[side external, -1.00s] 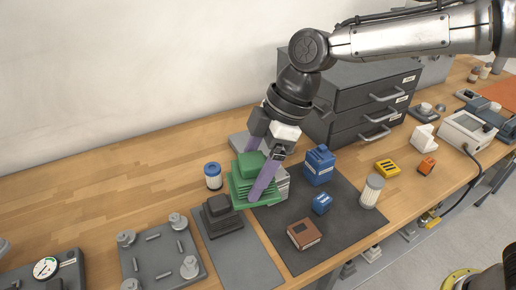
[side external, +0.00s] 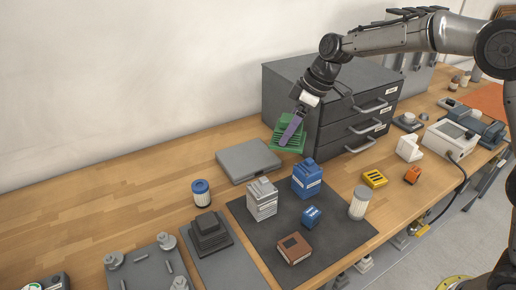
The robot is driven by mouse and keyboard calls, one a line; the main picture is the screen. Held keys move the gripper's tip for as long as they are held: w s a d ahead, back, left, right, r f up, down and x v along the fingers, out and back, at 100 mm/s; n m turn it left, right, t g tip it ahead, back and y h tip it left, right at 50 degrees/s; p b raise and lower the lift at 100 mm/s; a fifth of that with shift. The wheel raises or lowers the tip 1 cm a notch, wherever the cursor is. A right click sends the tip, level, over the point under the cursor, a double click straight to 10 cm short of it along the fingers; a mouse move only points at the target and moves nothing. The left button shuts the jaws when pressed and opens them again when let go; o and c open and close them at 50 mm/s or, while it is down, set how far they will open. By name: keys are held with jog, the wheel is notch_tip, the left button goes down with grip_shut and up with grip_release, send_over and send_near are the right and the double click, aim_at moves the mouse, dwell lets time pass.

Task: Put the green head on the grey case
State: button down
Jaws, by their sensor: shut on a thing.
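The green head (side external: 280,130), a stepped block with ribbed plates, is held in the air by my gripper (side external: 289,136). Its purple finger lies across the green block, and the other finger is mostly hidden. The head shows in front of the cabinet's left side, up and right of the flat grey box (side external: 248,160), apart from the things on the mat. A light grey finned block (side external: 262,201) stands upright on the dark mat (side external: 245,222). I cannot tell for sure which grey thing is the case. A dark grey stepped block (side external: 209,233) stands on a grey plate.
A blue block (side external: 307,179), small blue block (side external: 311,216), brown box (side external: 294,249) and white filter (side external: 358,203) stand on or by the mat. A blue-capped filter (side external: 202,193) stands left. The drawer cabinet (side external: 335,105) stands behind. The left back table is clear.

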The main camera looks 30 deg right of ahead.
jog(key=w+f, duration=0.2)
jog(key=w, duration=0.1)
jog(key=w+a+f, duration=0.1)
jog(key=w+f, duration=0.2)
jog(key=w+a+f, duration=0.1)
jog(key=w+f, duration=0.1)
jog(key=w, duration=0.1)
jog(key=shift+w+f, duration=0.15)
jog(key=shift+w, duration=0.05)
jog(key=shift+w+f, duration=0.15)
jog(key=shift+f, duration=1.65)
jog(key=shift+f, duration=0.2)
grip_release()
jog(key=shift+f, duration=0.1)
